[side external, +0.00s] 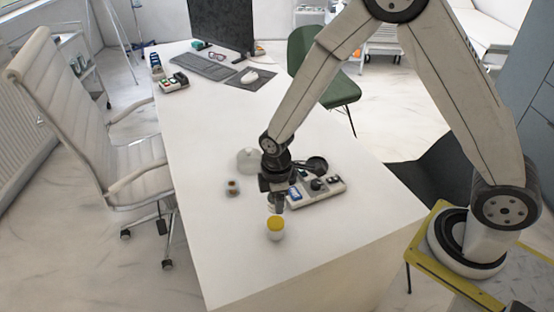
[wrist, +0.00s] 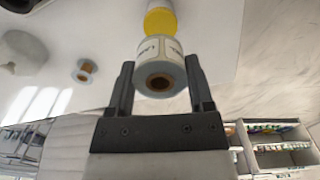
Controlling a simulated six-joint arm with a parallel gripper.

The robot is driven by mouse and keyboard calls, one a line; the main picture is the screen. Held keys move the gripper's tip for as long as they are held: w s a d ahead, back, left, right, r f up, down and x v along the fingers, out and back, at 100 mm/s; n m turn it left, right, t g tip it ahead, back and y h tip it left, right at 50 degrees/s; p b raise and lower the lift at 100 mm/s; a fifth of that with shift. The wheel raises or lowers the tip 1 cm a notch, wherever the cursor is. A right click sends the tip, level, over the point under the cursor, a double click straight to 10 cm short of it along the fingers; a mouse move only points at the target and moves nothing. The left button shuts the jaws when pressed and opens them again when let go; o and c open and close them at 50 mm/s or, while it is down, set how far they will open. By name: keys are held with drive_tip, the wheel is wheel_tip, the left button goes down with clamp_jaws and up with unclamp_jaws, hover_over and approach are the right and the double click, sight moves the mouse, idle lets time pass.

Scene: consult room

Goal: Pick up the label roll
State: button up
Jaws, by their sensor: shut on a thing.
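The label roll (wrist: 160,62) is a white roll with printing on its side and a brown core. In the wrist view it sits between the two fingers of my gripper (wrist: 160,92), which is shut on it. In the side view my gripper (side external: 274,203) points down over the table, just behind a jar with a yellow lid (side external: 276,225). The roll is mostly hidden there, and I cannot tell whether it touches the table.
A small roll with a brown core (side external: 232,187) stands to the left. A tray of small items (side external: 318,190) lies close on the right. The white table (side external: 205,235) is clear at front left.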

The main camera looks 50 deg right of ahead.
drive_tip(key=shift+s+d+r, duration=0.1)
drive_tip(key=shift+s+r, duration=0.2)
drive_tip(key=shift+s, duration=0.3)
drive_tip(key=shift+s+d+r, duration=0.1)
drive_tip(key=shift+s+r, duration=0.15)
drive_tip(key=shift+s, duration=0.35)
drive_tip(key=shift+w+d, duration=0.1)
drive_tip(key=w+d+f+n, duration=0.1)
drive_tip(key=w+d, duration=0.2)
drive_tip(key=d, duration=0.5)
drive_tip(key=w+d+f+n, duration=0.1)
drive_tip(key=w+d+n, duration=0.1)
drive_tip(key=d, duration=0.7)
drive_tip(key=w+d+f+n, duration=0.1)
drive_tip(key=w+d, duration=0.3)
drive_tip(key=d, duration=0.5)
drive_tip(key=shift+w+f+n, duration=0.1)
drive_tip(key=shift+w+n, duration=0.1)
drive_tip(key=shift+n, duration=0.1)
drive_tip(key=shift+f, duration=0.15)
drive_tip(key=shift+f, duration=1.85)
drive_tip(key=shift+f, duration=1)
idle(0.6)
